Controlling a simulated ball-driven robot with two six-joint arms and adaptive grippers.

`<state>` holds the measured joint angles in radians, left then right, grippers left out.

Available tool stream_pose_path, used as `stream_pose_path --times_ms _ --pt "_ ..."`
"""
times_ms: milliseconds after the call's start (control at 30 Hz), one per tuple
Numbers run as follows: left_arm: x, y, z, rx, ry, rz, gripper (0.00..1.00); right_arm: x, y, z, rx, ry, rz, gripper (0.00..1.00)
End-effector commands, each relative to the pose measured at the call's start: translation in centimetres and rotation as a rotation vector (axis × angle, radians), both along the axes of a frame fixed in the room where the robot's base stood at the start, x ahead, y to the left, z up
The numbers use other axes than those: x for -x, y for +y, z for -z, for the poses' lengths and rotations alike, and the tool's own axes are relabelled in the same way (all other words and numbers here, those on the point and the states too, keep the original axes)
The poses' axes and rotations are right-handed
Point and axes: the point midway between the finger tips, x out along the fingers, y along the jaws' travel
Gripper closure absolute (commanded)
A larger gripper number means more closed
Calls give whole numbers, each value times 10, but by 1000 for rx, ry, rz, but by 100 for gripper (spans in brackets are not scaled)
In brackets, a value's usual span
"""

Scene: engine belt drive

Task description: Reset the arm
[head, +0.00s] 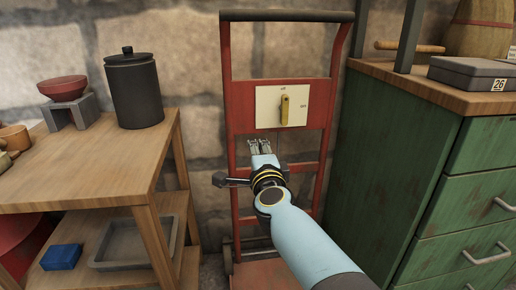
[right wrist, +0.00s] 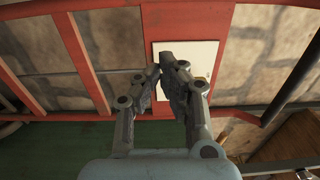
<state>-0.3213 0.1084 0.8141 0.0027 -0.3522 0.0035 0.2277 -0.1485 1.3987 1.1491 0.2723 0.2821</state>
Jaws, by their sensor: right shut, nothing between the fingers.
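My right arm reaches in from the lower right of the head view. Its gripper (head: 260,146) is just below the cream switch plate on a red upright frame. In the right wrist view the fingers (right wrist: 162,77) are close together with nothing held, in front of the same plate (right wrist: 200,62). The plate (head: 268,117) carries a brass lever (head: 284,110) that stands upright. Most of the lever is hidden behind the fingers in the wrist view. I cannot tell whether the gripper touches the frame (head: 240,92). My left gripper is not in view.
A wooden table (head: 75,178) with a black canister (head: 133,92) and a red bowl (head: 62,85) stands at left. Its lower shelf holds a grey tray (head: 108,264) and a blue box (head: 61,256). A green drawer cabinet (head: 395,165) stands close at right, with a grey case (head: 470,75) on top.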

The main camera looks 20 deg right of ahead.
Motion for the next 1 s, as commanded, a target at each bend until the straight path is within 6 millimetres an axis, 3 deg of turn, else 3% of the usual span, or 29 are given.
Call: stream_pose_path --times_ms 167,467,600,667,767,867,1000 --pt "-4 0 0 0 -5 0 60 0 0 0 0 0 0 100" --pt "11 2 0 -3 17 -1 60 1 0 0 1 1 0 100" --pt "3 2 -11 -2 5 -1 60 20 -5 15 12 47 0 100" --pt "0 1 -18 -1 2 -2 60 38 -10 37 34 102 -3 100" --pt "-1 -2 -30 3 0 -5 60 81 -16 93 139 248 -42 100" --pt "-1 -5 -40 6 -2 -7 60 137 -19 157 291 423 -131 100" --pt "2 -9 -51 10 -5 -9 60 228 -23 236 496 662 -293 100"
